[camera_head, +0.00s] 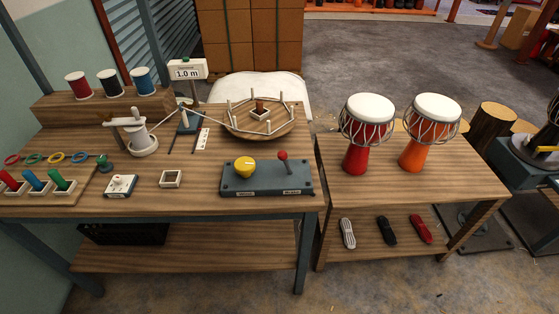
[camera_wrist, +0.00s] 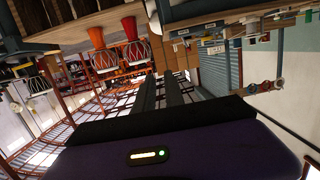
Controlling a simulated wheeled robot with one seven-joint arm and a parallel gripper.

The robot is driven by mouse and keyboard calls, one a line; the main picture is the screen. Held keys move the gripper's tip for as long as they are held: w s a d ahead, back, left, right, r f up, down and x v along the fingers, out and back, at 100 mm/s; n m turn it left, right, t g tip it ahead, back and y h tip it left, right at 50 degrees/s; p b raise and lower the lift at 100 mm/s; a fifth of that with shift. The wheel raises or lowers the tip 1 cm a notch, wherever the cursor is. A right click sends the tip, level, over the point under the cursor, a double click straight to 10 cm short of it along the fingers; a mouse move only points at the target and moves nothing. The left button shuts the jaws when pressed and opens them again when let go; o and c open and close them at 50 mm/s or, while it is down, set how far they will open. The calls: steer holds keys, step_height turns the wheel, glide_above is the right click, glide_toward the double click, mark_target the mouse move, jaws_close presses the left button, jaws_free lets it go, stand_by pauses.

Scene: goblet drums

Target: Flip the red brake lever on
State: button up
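The red brake lever (camera_head: 283,157) has a round red knob on a short stem. It stands roughly upright near the right end of a blue-grey control box (camera_head: 268,184) in the head view. A small label is on the box front below it, too small to read surely. My gripper (camera_wrist: 161,78) shows only in the wrist view, as two dark parallel fingers with a narrow gap between them. Nothing is between the fingers. It is away from the lever, which I cannot make out in the wrist view.
A yellow knob (camera_head: 244,167) is on the same box, left of the lever. Behind the box is a round wooden wheel with pegs (camera_head: 262,128). A small square frame (camera_head: 171,179) lies to the left. Two goblet drums (camera_head: 367,120) stand on the right table. Space above the box looks clear.

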mark_target(286, 164)
steer(key=w+a+r+n+t+y+p, duration=0.1)
steer(key=w+n, duration=0.1)
steer(key=w, duration=0.4)
steer(key=w+a+n+t+p, duration=0.1)
steer(key=w+a+n+p, duration=0.1)
steer(key=w, duration=0.4)
steer(key=w+a+r+n+t+y+p, duration=0.1)
steer(key=w+a+n+p, duration=0.1)
steer(key=w, duration=0.4)
steer(key=shift+r+n+y, duration=0.3)
steer(key=shift+n, duration=0.1)
jaws_close()
steer(key=w+a+r+n+y+p, duration=0.1)
steer(key=w+a+n+y+p, duration=0.1)
steer(key=w+a+n, duration=0.5)
steer(key=w+a+r+n+y+p, duration=0.15)
steer(key=w+n, duration=0.25)
steer(key=w, duration=0.8)
step_height(286, 164, down, 8)
steer(key=w+a+n+g+y, duration=0.1)
steer(key=w+a+n+g, duration=0.1)
steer(key=n, duration=0.4)
steer(key=shift+w+r+n+g+p, duration=0.3)
steer(key=shift+w+g+p, duration=0.1)
steer(key=shift+g, duration=0.2)
steer(key=shift+y, duration=0.25)
